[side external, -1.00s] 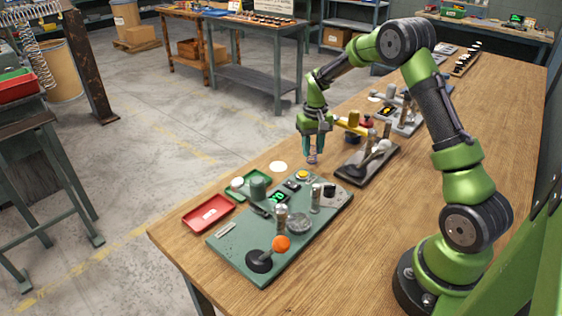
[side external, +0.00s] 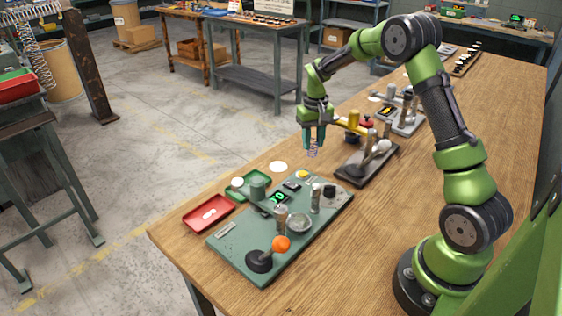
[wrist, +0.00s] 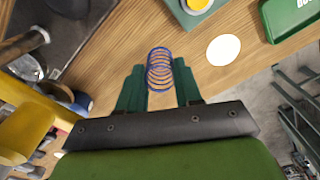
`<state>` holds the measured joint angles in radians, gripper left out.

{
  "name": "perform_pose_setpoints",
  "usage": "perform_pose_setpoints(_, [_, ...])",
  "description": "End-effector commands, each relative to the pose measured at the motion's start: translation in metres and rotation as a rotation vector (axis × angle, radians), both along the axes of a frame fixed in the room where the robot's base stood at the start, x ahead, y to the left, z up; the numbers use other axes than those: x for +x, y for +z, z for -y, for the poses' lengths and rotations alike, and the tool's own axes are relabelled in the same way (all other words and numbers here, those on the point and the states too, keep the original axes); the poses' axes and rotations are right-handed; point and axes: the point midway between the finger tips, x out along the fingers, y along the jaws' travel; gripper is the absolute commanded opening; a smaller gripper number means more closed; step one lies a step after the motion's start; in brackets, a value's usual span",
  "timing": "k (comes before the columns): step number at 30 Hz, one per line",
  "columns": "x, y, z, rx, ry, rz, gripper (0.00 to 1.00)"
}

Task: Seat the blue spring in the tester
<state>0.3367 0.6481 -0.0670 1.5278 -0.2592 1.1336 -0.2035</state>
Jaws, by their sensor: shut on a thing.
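The blue spring (wrist: 160,70) is held between the two green fingers of my gripper (wrist: 159,84), seen in the wrist view. The coils look upright between the fingertips. In the side view my gripper (side external: 313,150) holds the spring above the wooden table, near its left edge and behind the green base plate. The tester may be this green plate (side external: 232,243), with a green digital display (side external: 277,197), metal posts and an orange-knobbed lever (side external: 281,244); I cannot tell for sure.
A red tray (side external: 208,213) and a green tray (side external: 236,193) lie left of the plate. A white disc (side external: 278,167) lies flat on the table. Bare wood lies in front.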

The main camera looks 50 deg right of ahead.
Motion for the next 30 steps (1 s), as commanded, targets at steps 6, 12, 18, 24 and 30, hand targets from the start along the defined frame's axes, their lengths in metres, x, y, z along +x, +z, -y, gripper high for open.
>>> perform_pose_setpoints(6, [0.012, 0.02, -0.034, -0.001, 0.073, 0.004, 0.17])
perform_pose_setpoints(12, [-0.003, 0.053, -0.119, 0.0, 0.244, 0.004, 0.17])
perform_pose_setpoints(18, [-0.056, 0.071, -0.197, 0.0, 0.42, 0.002, 0.17])
perform_pose_setpoints(24, [-0.111, 0.068, -0.231, 0.0, 0.525, 0.0, 0.17])
perform_pose_setpoints(30, [-0.131, 0.056, -0.23, -0.001, 0.53, -0.001, 0.17])
